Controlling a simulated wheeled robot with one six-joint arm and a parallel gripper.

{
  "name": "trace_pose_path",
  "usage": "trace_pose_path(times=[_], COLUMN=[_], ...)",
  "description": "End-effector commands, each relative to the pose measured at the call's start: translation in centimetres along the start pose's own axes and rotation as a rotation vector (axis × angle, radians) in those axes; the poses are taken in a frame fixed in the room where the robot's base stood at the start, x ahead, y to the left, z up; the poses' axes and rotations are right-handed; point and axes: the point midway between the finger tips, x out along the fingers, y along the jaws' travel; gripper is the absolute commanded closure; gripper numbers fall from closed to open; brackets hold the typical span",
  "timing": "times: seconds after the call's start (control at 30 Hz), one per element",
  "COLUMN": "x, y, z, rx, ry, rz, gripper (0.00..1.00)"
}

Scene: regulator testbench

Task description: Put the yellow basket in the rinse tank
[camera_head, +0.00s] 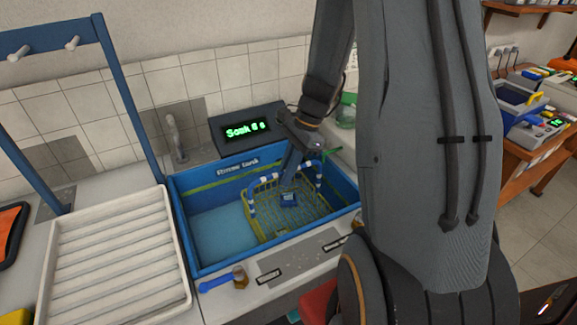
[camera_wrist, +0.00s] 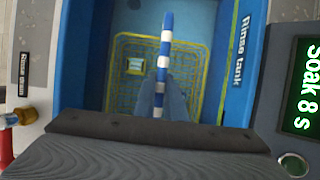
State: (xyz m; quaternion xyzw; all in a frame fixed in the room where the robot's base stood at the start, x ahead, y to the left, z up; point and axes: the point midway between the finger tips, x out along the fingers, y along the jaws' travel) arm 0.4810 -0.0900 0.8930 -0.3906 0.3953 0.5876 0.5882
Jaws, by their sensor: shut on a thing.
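The yellow wire basket (camera_head: 262,222) is inside the blue rinse tank (camera_head: 215,266), in its right part. Its blue-and-white striped handle (camera_head: 251,196) arches up and also shows in the wrist view (camera_wrist: 166,45). My gripper (camera_wrist: 159,100) is shut on this handle from above; in the head view my gripper (camera_head: 291,174) stands over the basket. A small blue part with a pale face (camera_head: 289,199) lies in the basket. The basket appears low in the tank, but I cannot tell whether it rests on the bottom.
A display (camera_head: 244,130) behind the tank reads "Soak" and, in the wrist view (camera_wrist: 300,85), 8 s. A tap (camera_head: 175,138) stands at the back. A white ribbed drainer (camera_head: 112,262) is at left under a blue frame (camera_head: 122,85). A blue-handled drain valve (camera_head: 220,282) is in front.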

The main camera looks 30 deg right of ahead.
Motion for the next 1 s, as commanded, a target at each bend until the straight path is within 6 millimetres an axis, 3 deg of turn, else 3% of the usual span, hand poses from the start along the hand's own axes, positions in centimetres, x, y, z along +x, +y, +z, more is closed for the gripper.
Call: trace_pose_path(times=[0.07, 0.1, 0.2, 0.6, 1.0], x=[-0.1, 0.0, 0.0, -0.7, -8.1], y=[0.0, 0.1, 0.1, -0.1, -0.1], z=[0.0, 0.0, 0.0, 0.0, -0.1], rx=[-0.002, -0.001, -0.001, 0.000, -0.001], ry=[0.001, 0.001, 0.001, 0.000, 0.003], rz=[-0.001, 0.001, 0.001, -0.001, -0.005], gripper=[1.00, 0.86, 0.71, 0.71, 0.71])
